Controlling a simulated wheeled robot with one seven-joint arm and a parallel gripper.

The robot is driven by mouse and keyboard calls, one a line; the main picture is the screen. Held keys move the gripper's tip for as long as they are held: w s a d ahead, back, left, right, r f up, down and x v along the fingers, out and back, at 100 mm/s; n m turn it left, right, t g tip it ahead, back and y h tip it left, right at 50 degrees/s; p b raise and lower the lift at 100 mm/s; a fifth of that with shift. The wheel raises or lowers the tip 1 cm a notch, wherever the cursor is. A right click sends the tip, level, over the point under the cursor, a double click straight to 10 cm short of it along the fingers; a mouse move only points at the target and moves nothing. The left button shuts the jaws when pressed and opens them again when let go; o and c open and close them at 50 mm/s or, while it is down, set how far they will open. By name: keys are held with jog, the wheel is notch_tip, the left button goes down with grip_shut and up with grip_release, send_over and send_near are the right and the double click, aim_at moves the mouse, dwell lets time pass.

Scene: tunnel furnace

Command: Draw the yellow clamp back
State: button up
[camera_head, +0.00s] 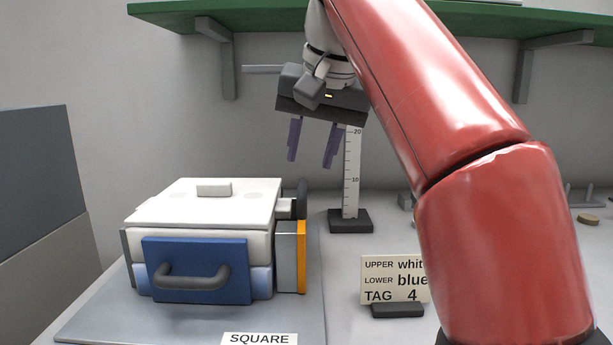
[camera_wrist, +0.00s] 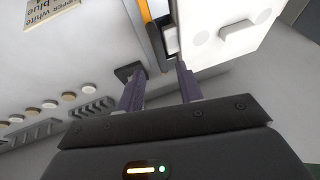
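The yellow clamp (camera_head: 301,257) shows as a yellow-edged grey plate upright at the right side of the boxy furnace (camera_head: 258,243). In the wrist view a yellow strip (camera_wrist: 145,10) shows at the top, beside a dark part. The furnace has a white lid (camera_head: 170,205) with a small block on top and a blue front panel (camera_head: 193,283) with a grey handle. My gripper (camera_head: 311,160) is open and empty, fingers pointing down, above and behind the furnace's right side. Its two purple fingers also show in the wrist view (camera_wrist: 160,70), apart, touching nothing.
A white ruler (camera_head: 351,175) stands on a dark base behind the furnace. A sign reading "UPPER white, LOWER blue, TAG 4" (camera_head: 384,278) stands to the right. A green shelf (camera_head: 240,20) hangs above. Small pegs and discs (camera_wrist: 68,96) lie on the bench.

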aim_at(305, 187)
jog(key=shift+x, duration=2.8)
grip_shut()
jog(key=shift+s+d, duration=0.1)
